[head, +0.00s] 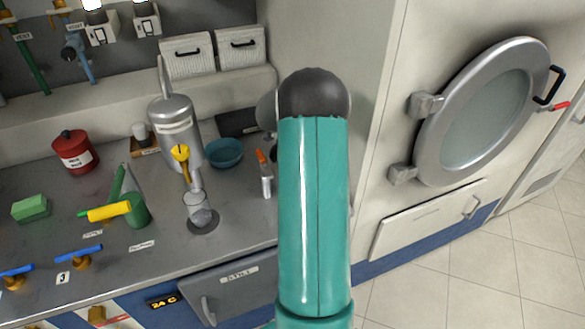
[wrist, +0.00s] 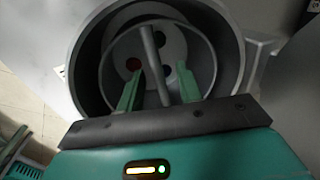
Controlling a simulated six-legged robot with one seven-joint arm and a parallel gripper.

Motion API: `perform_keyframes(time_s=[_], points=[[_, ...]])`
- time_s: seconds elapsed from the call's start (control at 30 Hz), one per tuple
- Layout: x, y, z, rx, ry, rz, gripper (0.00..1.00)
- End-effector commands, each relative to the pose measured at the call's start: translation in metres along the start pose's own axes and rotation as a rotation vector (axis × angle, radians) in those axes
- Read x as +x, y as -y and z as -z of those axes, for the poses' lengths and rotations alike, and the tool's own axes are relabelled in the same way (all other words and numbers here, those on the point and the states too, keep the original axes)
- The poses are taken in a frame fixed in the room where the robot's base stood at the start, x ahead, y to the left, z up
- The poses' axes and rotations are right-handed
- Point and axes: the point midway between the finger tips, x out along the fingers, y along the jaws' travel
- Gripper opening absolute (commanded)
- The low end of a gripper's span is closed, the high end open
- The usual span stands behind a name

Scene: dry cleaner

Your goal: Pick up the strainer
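In the wrist view, a round grey strainer (wrist: 208,55) with a thin wall, a pale floor with dark holes and a bar handle (wrist: 154,60) across it sits inside a larger dark grey round housing (wrist: 88,50). My gripper (wrist: 160,72) has its two green fingers apart, one on each side of the bar handle, with a gap showing on both sides. How deep the fingertips reach is hard to tell. In the head view, my teal arm hides my gripper, and I cannot make out the strainer.
A steel counter (head: 60,235) at left holds a red can (head: 74,151), a green block (head: 30,208), a silver spray-like vessel (head: 175,130) and a teal bowl (head: 224,153). A machine with a round door (head: 428,140) stands at right. Tiled floor (head: 500,270) is clear.

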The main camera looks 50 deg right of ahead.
Motion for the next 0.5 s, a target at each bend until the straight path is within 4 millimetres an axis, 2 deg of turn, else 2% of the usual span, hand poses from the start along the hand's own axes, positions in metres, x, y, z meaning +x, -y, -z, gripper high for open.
perform_keyframes(time_s=[0.03, 0.13, 0.37, 0.47, 0.5], points=[[0.010, 0.000, -0.001, 0.000, 0.002, -0.002, 0.36], [0.022, 0.000, -0.001, 0.000, 0.001, -0.003, 0.36], [0.025, 0.000, -0.001, 0.000, 0.000, 0.000, 0.36], [0.025, 0.000, -0.001, 0.000, 0.000, 0.000, 0.20], [0.025, 0.000, -0.001, 0.000, 0.000, 0.000, 0.12]])
